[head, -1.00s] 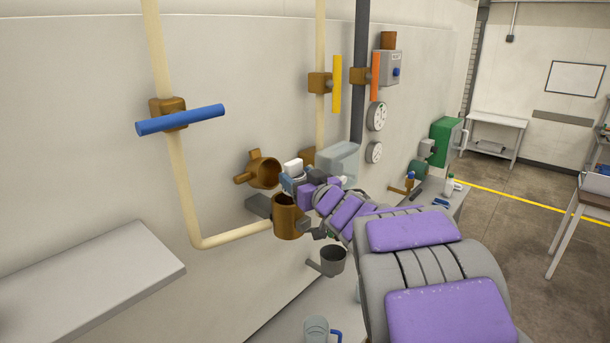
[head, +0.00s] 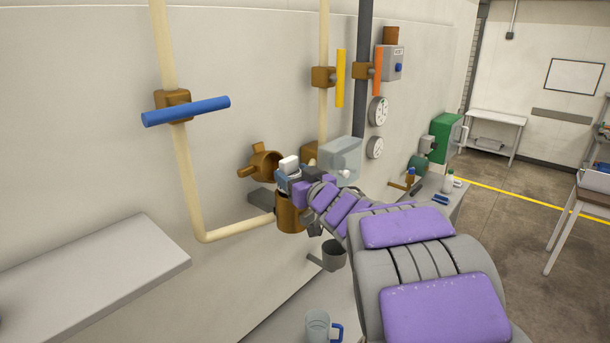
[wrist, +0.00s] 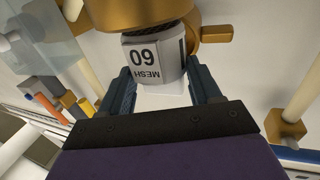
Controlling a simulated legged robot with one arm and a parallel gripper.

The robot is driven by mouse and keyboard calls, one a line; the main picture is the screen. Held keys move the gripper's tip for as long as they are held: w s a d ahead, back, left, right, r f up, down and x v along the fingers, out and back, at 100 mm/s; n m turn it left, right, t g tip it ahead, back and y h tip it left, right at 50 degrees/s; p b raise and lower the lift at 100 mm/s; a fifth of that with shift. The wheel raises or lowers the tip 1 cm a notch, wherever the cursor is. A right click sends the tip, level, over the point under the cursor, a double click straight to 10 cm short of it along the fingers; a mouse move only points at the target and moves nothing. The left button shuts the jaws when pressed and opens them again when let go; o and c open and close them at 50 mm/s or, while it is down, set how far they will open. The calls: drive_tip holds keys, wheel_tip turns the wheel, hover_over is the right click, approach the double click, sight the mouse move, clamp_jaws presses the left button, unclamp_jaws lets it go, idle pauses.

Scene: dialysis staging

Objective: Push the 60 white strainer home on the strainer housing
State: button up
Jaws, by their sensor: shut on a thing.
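The white strainer (wrist: 155,57) shows close up in the wrist view, its label reading 60 MESH upside down. My gripper (wrist: 164,88) is shut on the strainer. The strainer's far end meets a brass body (wrist: 135,14); how deep it sits is hidden. In the head view my gripper (head: 291,177) is just above a brass cup (head: 289,213) and right of a winged brass fitting (head: 264,164). A white part (head: 289,163) shows at its top. I cannot tell which brass piece is the strainer housing.
A clear box (head: 341,160) is on the wall close to the right of my gripper. A small grey cup (head: 333,257) hangs below. A cream pipe (head: 190,185) runs at the left, and a grey shelf (head: 95,270) stands out at the lower left.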

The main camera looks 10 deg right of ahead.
drive_tip(key=a, duration=0.2)
drive_tip(key=shift+a, duration=0.35)
drive_tip(key=shift+d, duration=1.8)
drive_tip(key=shift+a, duration=2)
drive_tip(key=shift+d, duration=1.55)
drive_tip(key=shift+a+p, duration=0.5)
drive_tip(key=shift+a, duration=0.7)
drive_tip(key=shift+d+f, duration=0.15)
drive_tip(key=shift+d, duration=1.1)
drive_tip(key=shift+s+a+f+b, duration=0.1)
drive_tip(key=shift+a+f+b, duration=0.15)
drive_tip(key=shift+a, duration=0.3)
drive_tip(key=shift+a+f+b, duration=0.15)
drive_tip(key=shift+a+f, duration=0.1)
drive_tip(key=shift+a, duration=0.3)
drive_tip(key=shift+d+r, duration=0.1)
drive_tip(key=shift+d, duration=0.35)
drive_tip(key=shift+d+r+p, duration=0.15)
drive_tip(key=shift+d+p, duration=0.3)
drive_tip(key=shift+p, duration=0.05)
drive_tip(key=shift+a, duration=0.75)
drive_tip(key=shift+d+r+p, duration=0.1)
drive_tip(key=shift+d+p, duration=0.45)
drive_tip(key=shift+d, duration=0.65)
drive_tip(key=shift+d+p, duration=0.3)
drive_tip(key=shift+d, duration=0.05)
